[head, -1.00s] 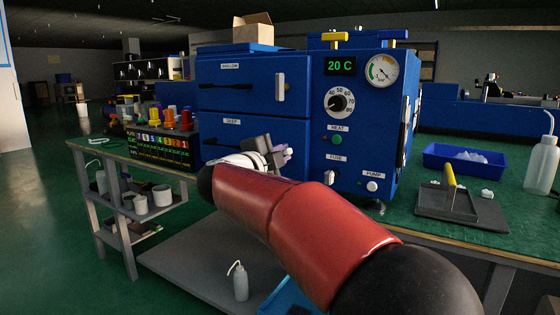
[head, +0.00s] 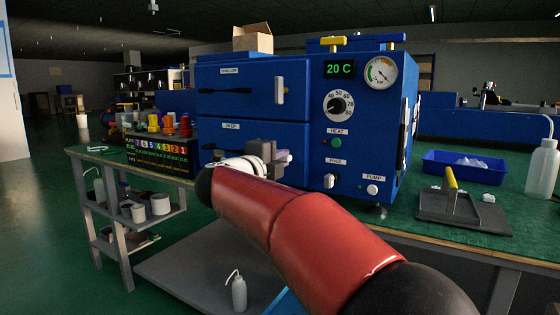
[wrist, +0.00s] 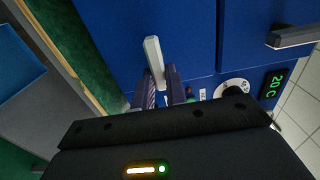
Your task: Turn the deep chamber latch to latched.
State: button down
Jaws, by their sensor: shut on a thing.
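The deep chamber (head: 236,140) is the lower door of the blue press, with a label and a dark handle partly behind my arm. Its latch (wrist: 153,58) is a pale grey lever in the wrist view, standing nearly upright in that picture, about square to the upper chamber's latch. My gripper (wrist: 160,88) is shut on the lever's near end, one finger on each side; its far end sticks out free. In the head view my gripper (head: 279,157) is at the right edge of the deep door and hides the latch.
The shallow chamber's latch (head: 279,90) stands upright just above my gripper. The control panel with dial (head: 340,105), fuse switch (head: 331,181) and pump button (head: 372,189) is close on the right. A colour-coded rack (head: 157,152) stands left of the press.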

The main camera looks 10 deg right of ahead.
jog(key=c, duration=1.4)
grip_release()
jog(key=shift+c, duration=0.2)
jog(key=v, duration=0.8)
